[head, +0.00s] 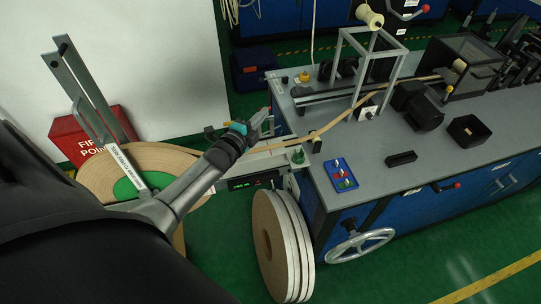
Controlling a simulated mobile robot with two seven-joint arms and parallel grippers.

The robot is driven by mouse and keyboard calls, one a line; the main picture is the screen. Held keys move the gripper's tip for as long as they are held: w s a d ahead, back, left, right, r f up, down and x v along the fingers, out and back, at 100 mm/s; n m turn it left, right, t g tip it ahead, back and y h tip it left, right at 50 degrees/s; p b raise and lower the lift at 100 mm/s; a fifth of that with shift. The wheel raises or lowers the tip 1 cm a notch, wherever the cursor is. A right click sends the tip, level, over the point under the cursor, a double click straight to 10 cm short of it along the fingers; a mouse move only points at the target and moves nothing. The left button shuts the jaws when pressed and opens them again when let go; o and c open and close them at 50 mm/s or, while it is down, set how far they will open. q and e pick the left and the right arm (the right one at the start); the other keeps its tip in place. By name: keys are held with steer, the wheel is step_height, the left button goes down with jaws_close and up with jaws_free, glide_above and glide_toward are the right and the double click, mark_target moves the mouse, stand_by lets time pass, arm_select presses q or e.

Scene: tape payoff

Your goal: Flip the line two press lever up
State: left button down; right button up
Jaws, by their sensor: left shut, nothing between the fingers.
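A black lever with a red knob (457,185) is on the blue front of the near bench, right of the handwheel. It sticks out to the right, tilted slightly up. A similar lever with a red knob (425,8) is on the blue front of the bench behind, also pointing right and a little up. Their labels are too small to read, so I cannot tell which is line two. My left gripper (260,118) is shut and empty beside the near bench's left end, well left of both levers. My right gripper is out of view.
The near bench (385,150) carries tape guides, black boxes and a button panel (340,174). A handwheel (358,245) sticks out in front. Large tape rolls (296,245) stand by its left end. A red box (92,132) is by the white wall. Green floor is clear at the lower right.

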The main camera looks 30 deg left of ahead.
arm_select(q)
steer(key=shift+w+a+r+b, duration=0.15)
steer(key=shift+w+a+b, duration=0.25)
steer(key=shift+w+a, duration=0.3)
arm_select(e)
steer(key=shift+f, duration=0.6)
arm_select(q)
steer(key=shift+a+r, duration=0.15)
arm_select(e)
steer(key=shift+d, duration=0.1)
